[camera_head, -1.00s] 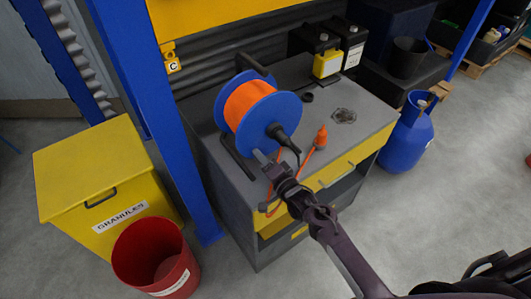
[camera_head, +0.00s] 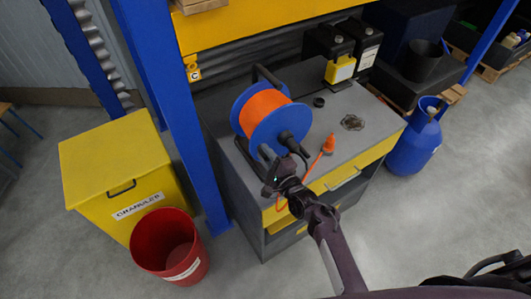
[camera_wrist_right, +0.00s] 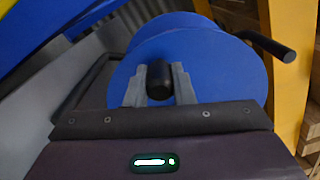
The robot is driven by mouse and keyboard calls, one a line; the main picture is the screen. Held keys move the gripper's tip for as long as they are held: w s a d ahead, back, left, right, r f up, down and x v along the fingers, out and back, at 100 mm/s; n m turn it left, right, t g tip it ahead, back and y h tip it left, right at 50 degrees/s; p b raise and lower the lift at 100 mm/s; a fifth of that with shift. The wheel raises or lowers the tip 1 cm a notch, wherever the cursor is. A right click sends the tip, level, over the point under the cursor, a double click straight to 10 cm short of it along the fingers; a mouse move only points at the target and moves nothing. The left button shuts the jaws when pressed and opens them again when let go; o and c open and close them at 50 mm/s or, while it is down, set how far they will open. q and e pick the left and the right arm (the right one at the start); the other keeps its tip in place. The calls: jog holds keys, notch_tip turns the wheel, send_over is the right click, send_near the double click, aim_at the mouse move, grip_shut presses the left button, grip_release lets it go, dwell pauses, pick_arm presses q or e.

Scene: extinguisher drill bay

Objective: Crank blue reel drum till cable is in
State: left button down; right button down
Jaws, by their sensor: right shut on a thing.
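The blue reel drum (camera_head: 281,126), wound with orange cable (camera_head: 262,105), stands in a dark frame on the grey bench. Loose orange cable runs over the bench front, and an orange plug (camera_head: 329,145) rests on the top. My right gripper (camera_head: 266,157) is at the lower left of the drum's near face. In the right wrist view, its grey fingers are shut on a black knob (camera_wrist_right: 159,80) in front of the blue disc. Another black bar (camera_wrist_right: 268,46) sticks out at the disc's upper right. My left gripper is out of view.
The bench (camera_head: 355,105) also holds black and yellow containers (camera_head: 338,69). A blue gas cylinder (camera_head: 415,140) stands at right. A yellow granules bin (camera_head: 105,165) and a red bucket (camera_head: 170,250) stand at left, beside a blue post (camera_head: 160,100).

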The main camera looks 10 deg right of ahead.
jog(key=shift+s+a, duration=0.15)
jog(key=shift+a, duration=0.2)
jog(key=c, duration=1.2)
grip_release()
jog(key=shift+r, duration=0.2)
jog(key=shift+c, duration=0.2)
jog(key=shift+s+d+f, duration=0.15)
jog(key=shift+s+d, duration=0.1)
jog(key=shift+s, duration=0.1)
jog(key=b+v, duration=0.1)
jog(key=v, duration=0.5)
jog(key=shift+s+a, duration=0.2)
jog(key=shift+s, duration=0.25)
